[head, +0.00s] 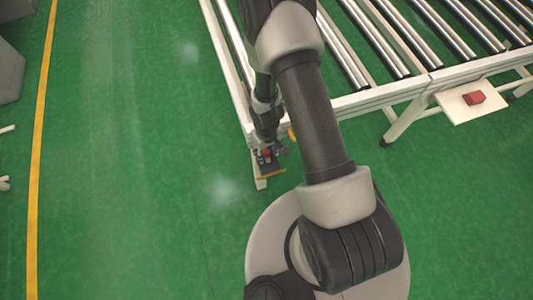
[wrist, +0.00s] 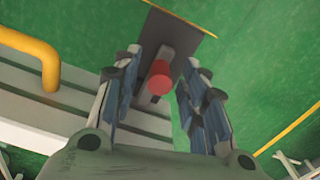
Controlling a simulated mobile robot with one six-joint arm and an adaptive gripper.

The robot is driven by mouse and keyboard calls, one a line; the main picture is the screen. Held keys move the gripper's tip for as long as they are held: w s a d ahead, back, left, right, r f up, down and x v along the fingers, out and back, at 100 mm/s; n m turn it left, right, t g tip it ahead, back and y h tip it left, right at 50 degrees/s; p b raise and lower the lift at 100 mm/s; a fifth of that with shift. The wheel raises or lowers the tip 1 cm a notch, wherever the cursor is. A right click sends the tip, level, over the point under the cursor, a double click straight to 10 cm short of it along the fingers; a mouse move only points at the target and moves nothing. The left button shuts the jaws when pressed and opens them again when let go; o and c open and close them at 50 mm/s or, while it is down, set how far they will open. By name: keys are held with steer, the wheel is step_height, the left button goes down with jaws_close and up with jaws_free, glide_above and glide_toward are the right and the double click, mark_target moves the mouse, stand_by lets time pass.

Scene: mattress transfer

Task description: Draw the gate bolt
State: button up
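The gate bolt shows in the wrist view as a red round knob (wrist: 159,77) on a grey bar (wrist: 177,46), over a dark plate (wrist: 186,22). My gripper (wrist: 161,70) is open, with one finger on each side of the knob. Gaps show between the knob and both fingers; I cannot tell how deep the knob sits between them. In the head view my gripper (head: 267,157) is low at the near left corner of the roller conveyor frame (head: 248,122), and a small red spot shows there. My arm hides part of the frame.
A yellow bent bar (wrist: 48,62) stands left of my gripper in the wrist view, over pale frame beams (wrist: 70,100). The roller conveyor (head: 400,45) fills the upper right. A white shelf (head: 460,108) holds a red block (head: 474,98).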

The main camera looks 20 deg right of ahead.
jaws_close()
stand_by(0.6)
